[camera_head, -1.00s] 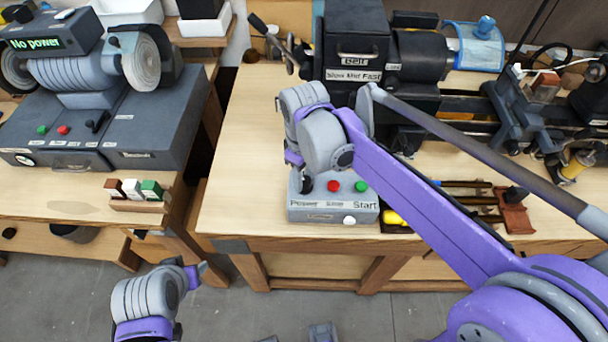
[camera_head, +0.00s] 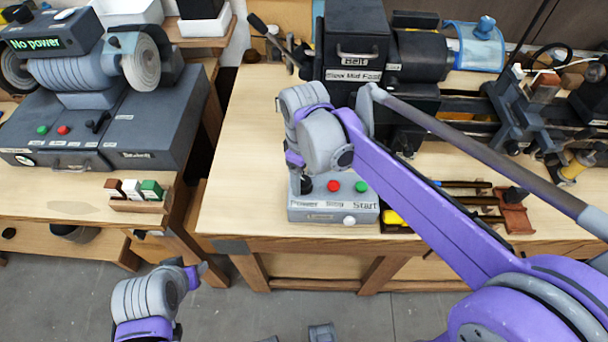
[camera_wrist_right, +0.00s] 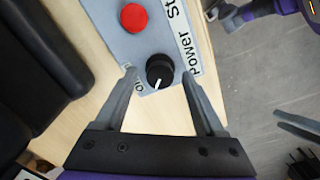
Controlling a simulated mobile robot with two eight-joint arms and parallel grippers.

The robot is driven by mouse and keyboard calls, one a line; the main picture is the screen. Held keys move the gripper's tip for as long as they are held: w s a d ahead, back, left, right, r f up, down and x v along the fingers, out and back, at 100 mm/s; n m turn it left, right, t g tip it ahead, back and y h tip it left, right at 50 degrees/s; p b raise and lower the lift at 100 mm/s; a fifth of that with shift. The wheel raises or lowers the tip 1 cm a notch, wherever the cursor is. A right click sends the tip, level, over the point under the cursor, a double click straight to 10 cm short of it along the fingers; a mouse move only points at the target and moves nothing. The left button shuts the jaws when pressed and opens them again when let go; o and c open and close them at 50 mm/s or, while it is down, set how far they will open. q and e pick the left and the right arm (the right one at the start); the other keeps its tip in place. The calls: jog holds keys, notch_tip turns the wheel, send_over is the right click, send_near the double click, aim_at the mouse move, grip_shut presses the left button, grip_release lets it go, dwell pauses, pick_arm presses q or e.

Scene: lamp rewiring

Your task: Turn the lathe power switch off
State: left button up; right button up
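The grey lathe control box (camera_head: 333,211) stands at the front of the middle bench, with a red button (camera_head: 333,186), a green button (camera_head: 361,187) and "Power" and "Start" labels. Its black rotary power knob (camera_wrist_right: 160,68) shows in the right wrist view, its white mark pointing towards the gripper's base. My right gripper (camera_wrist_right: 159,76) is open, with one finger on each side of the knob and visible gaps between. In the head view my right wrist hides most of this. My left gripper (camera_head: 203,270) hangs low in front of the benches; its finger opening is unclear.
The lathe (camera_head: 420,55) with its belt housing (camera_head: 352,50) stands behind the box. Tools and a yellow-handled item (camera_head: 393,217) lie right of it. A grinder (camera_head: 90,70) reading "No power" is on the left bench. Bare bench top (camera_head: 248,170) lies left of the box.

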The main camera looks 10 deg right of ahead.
aim_at(304, 180)
jog(key=shift+r, duration=0.1)
notch_tip(304, 180, up, 11)
jog(key=shift+p, duration=0.35)
jog(key=shift+f, duration=0.2)
dwell(0.4)
